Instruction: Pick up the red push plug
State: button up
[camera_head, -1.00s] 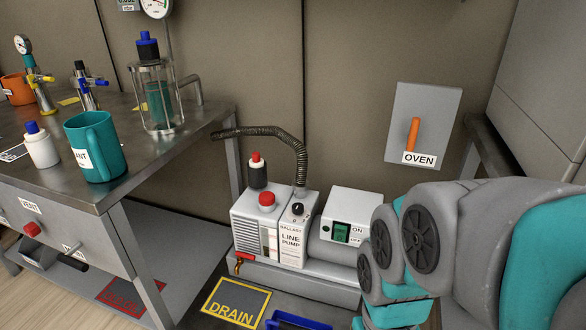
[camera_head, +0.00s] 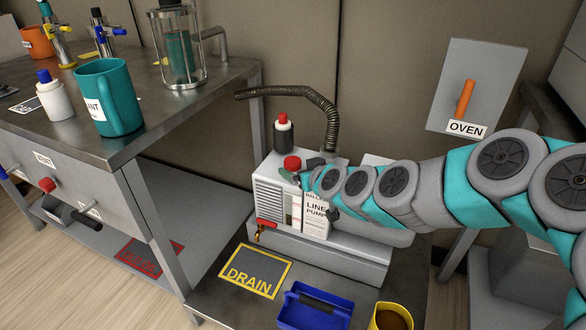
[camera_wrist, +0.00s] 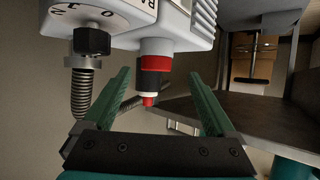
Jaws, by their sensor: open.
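The red push plug (camera_head: 292,162) is a round red cap on top of the white line pump (camera_head: 273,196). In the wrist view the pump appears upside down, and the plug (camera_wrist: 155,64) hangs from its edge, in line with the gap between my fingertips. My gripper (camera_wrist: 156,75) is open and empty, with one teal finger on each side. I cannot tell how far the fingertips are from the plug. In the head view my gripper (camera_head: 300,178) is just right of the plug, partly hidden by my arm.
A dark bottle with a red-tipped white cap (camera_head: 283,134) stands close behind the plug. The black ballast knob (camera_wrist: 91,42) is beside it in the wrist view. A ribbed hose (camera_head: 300,95) arches behind. A blue tray (camera_head: 313,311) and a yellow cup (camera_head: 391,318) stand in front.

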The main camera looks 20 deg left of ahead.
aim_at(295, 164)
jog(key=shift+w+a+f+t, duration=0.2)
jog(key=shift+w+a, duration=0.1)
jog(key=shift+w, duration=0.2)
jog(key=shift+w+a+f+t, duration=0.15)
jog(key=shift+w+a+t, duration=0.1)
jog(key=shift+w, duration=0.25)
jog(key=shift+x, duration=3.45)
jog(key=shift+a+r, duration=0.1)
jog(key=c, duration=1.4)
jog(key=shift+c, duration=0.2)
jog(key=shift+r, duration=0.15)
